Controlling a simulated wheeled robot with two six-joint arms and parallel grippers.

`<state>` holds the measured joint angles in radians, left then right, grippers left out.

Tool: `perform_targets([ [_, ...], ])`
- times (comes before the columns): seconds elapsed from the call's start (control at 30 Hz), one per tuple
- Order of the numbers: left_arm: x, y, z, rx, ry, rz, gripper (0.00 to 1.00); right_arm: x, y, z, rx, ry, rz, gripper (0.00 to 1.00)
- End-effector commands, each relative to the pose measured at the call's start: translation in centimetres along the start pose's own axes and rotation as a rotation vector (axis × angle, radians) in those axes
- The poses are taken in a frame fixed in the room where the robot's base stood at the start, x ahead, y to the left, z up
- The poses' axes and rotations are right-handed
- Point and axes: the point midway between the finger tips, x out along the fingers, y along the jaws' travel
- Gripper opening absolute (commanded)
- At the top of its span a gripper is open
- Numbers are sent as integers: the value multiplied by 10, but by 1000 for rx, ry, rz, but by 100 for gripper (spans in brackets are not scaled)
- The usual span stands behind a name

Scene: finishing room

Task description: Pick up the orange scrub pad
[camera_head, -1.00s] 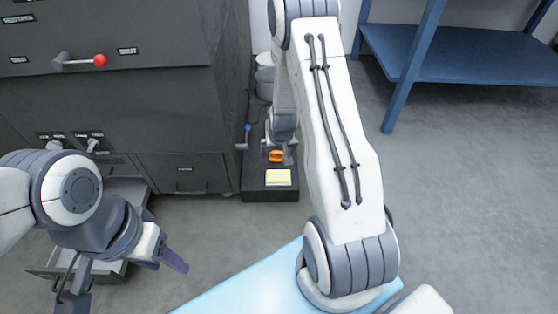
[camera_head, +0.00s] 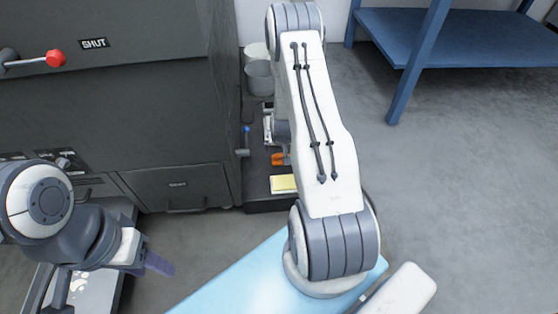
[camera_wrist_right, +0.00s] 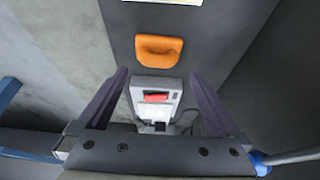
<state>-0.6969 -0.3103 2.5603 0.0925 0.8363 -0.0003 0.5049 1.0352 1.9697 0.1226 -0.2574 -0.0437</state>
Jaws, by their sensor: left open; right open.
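The orange scrub pad (camera_head: 278,159) lies on a low dark platform (camera_head: 262,204) beside the dark cabinet. In the right wrist view the pad (camera_wrist_right: 159,48) shows whole, beyond the fingertips and roughly centred between them. My right gripper (camera_wrist_right: 158,85) is open and empty, and the pad is not between its fingers. In the head view my right arm hides most of that gripper and part of the platform. My left gripper (camera_head: 150,262) is open and empty at the lower left, far from the pad.
A yellow pad (camera_head: 283,183) lies on the platform nearer the camera. In the right wrist view a grey device with a red part (camera_wrist_right: 156,98) lies behind the orange pad. Grey buckets (camera_head: 259,78) stand further back. A blue shelf (camera_head: 450,35) stands at right; the floor between is clear.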

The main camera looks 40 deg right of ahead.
Motion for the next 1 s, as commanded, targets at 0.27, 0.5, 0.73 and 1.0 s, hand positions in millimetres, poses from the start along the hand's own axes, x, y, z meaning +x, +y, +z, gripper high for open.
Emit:
perform_targets([
  [0.27,14,-1,1,0,0,0,50,18,3,1,3,-1,1,100],
  [0.5,44,-3,2,0,0,0,50,47,2,4,2,1,0,100],
  [0.73,54,-4,3,0,0,0,50,63,1,3,0,-1,0,100],
  [1.0,53,-4,3,0,0,0,50,61,0,2,-1,-1,-1,62],
])
